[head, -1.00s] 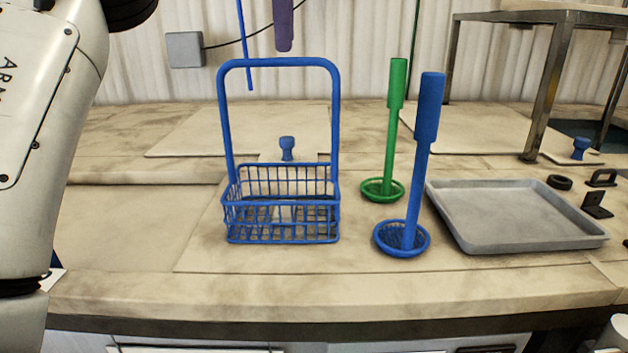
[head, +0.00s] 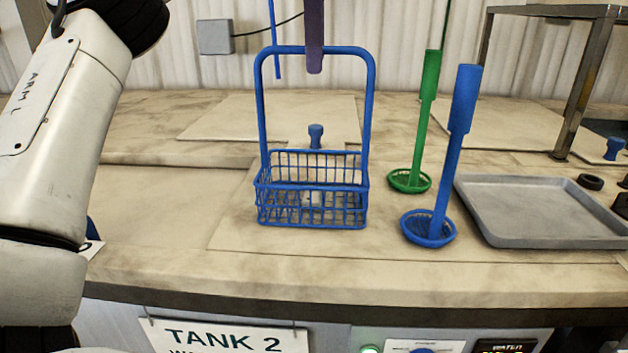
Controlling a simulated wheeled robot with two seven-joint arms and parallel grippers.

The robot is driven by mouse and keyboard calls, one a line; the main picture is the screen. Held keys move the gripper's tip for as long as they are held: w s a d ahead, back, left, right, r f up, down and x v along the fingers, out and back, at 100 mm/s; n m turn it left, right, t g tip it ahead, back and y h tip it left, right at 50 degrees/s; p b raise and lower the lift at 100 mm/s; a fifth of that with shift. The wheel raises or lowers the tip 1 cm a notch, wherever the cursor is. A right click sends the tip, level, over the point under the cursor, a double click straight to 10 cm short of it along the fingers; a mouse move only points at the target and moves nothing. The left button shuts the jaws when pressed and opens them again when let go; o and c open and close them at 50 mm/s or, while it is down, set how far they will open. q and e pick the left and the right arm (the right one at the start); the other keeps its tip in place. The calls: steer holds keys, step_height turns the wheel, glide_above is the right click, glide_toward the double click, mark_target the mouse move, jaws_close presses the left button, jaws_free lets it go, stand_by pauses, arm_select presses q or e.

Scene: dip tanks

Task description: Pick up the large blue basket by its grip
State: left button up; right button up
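The large blue basket (head: 312,188) is a wire basket with a tall arched handle, standing upright on the counter left of the ladles. Its grip is the top bar (head: 345,50) of the handle. My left gripper (head: 315,62) comes down from the top edge as a dark purple finger, seen edge-on. The finger crosses in front of the middle of the bar, and its tip ends a little below it. The other finger is hidden, so I cannot tell the opening or whether it touches the bar. My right gripper is out of view.
A blue long-handled strainer (head: 428,228) and a green one (head: 409,181) stand right of the basket. A grey tray (head: 545,210) lies farther right, near a metal stand (head: 575,85). A blue knob (head: 316,135) is behind the basket.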

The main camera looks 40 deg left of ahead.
arm_select(q)
steer(key=f, duration=0.4)
steer(key=shift+w+a+f, duration=0.1)
steer(key=shift+w+a, duration=0.15)
steer(key=shift+w, duration=0.05)
jaws_close()
stand_by(1.1)
